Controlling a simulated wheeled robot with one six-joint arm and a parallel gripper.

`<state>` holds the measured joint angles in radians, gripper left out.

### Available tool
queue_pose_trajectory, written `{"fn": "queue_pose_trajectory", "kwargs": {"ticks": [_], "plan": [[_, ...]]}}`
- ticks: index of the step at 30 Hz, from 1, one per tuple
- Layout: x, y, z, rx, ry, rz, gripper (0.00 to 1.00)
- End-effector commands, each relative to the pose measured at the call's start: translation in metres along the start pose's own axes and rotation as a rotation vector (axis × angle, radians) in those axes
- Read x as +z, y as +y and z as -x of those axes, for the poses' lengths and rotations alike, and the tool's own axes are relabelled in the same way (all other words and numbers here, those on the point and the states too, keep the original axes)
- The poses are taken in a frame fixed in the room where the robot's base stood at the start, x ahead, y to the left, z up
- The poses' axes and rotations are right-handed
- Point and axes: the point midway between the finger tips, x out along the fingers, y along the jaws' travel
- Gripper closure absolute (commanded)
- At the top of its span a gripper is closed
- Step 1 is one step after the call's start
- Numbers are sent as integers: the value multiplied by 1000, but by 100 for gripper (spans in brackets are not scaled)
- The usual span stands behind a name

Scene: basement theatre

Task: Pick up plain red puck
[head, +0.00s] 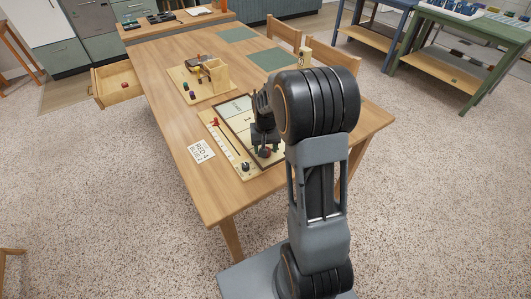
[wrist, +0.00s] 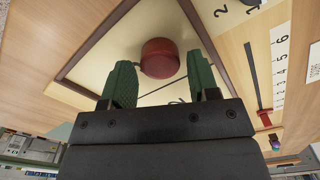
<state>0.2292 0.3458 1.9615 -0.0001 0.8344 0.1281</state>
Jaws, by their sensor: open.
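A plain red puck (wrist: 160,58) lies on the cream field of a framed game board (wrist: 110,45), near a corner of its brown frame. In the wrist view it sits between the two green fingertips of my gripper (wrist: 160,72), which is open. A gap shows on either side of the puck. In the head view my gripper (head: 264,146) points down over the near end of the board (head: 230,108). A small dark red shape (head: 265,153), apparently the puck, shows beneath it, partly hidden by the fingers.
Beside the field is a scale strip with a red marker (head: 214,121) and a dark piece (head: 245,166). A printed card (head: 201,152) lies to the left. Another wooden game (head: 215,75) stands farther back. An open drawer (head: 117,88) holds a small red thing.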

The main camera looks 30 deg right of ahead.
Motion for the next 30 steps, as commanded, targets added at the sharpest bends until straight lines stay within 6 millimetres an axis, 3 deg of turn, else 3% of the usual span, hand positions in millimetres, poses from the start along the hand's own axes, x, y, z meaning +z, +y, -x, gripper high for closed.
{"fn": "queue_pose_trajectory", "kwargs": {"ticks": [4, 12, 24, 30], "plan": [[0, 0, -12, 0, -1, 0, 45], [0, 0, -13, 0, 0, 0, 45], [0, 0, -13, 0, 0, 1, 81], [0, 0, -13, 0, 1, 1, 81]]}}
